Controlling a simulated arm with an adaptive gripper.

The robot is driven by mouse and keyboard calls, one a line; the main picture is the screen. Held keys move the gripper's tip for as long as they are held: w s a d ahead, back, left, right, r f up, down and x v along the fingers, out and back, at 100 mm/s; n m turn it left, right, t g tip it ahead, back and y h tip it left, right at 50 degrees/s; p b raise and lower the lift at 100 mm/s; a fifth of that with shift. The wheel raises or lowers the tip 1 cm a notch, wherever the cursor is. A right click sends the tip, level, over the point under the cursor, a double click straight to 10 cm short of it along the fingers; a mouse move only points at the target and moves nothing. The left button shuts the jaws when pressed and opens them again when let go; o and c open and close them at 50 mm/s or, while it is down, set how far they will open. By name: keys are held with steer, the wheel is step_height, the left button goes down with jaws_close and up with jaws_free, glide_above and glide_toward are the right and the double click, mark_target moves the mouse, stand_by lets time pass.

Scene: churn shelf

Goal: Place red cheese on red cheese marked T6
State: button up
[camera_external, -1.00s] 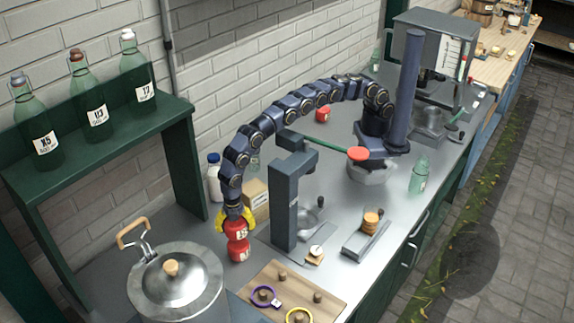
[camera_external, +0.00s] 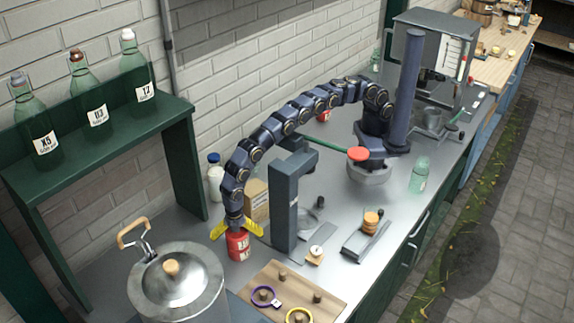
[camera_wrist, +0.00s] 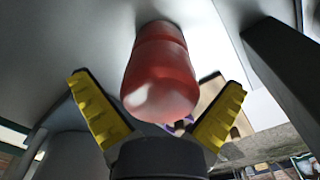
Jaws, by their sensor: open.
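Two red cheeses appear stacked on the grey counter below my gripper. The lower red cheese (camera_external: 239,250) carries a white label too small to read, so I cannot confirm T6. The upper red cheese (camera_wrist: 160,90) is in the wrist view, between the fingers and in line with the lower one. In the external view its top is partly hidden by my gripper. My gripper (camera_external: 236,229) is open, its yellow fingers spread to either side and apart from the cheese in the wrist view (camera_wrist: 163,115). The stack looks upright.
A metal pot (camera_external: 176,285) stands left of the stack. A wooden board (camera_external: 290,290) with pegs and rings lies in front. A grey post (camera_external: 285,205) and cardboard box (camera_external: 256,198) stand close by on the right. Another red item (camera_external: 323,117) is behind my arm.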

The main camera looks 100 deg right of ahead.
step_height(320, 180, up, 12)
steer(key=shift+f, duration=0.2)
steer(key=shift+r, duration=0.3)
steer(key=s+d+r+m, duration=0.3)
steer(key=d+r, duration=0.2)
steer(key=d, duration=0.2)
steer(key=s+d+r+m+h, duration=0.1)
steer(key=s+d+r+m, duration=0.2)
steer(key=d, duration=0.5)
steer(key=s+d+r+m, duration=0.2)
steer(key=d+r+m, duration=0.1)
steer(key=d+r, duration=0.35)
steer(key=s+d+m, duration=0.4)
steer(key=s+d, duration=0.1)
steer(key=s, duration=0.9)
steer(key=s+d+f+m+g+y, duration=0.1)
steer(key=s+d+m, duration=0.4)
steer(key=s, duration=0.9)
steer(key=shift+d+f+g, duration=0.3)
steer(key=shift+d, duration=0.1)
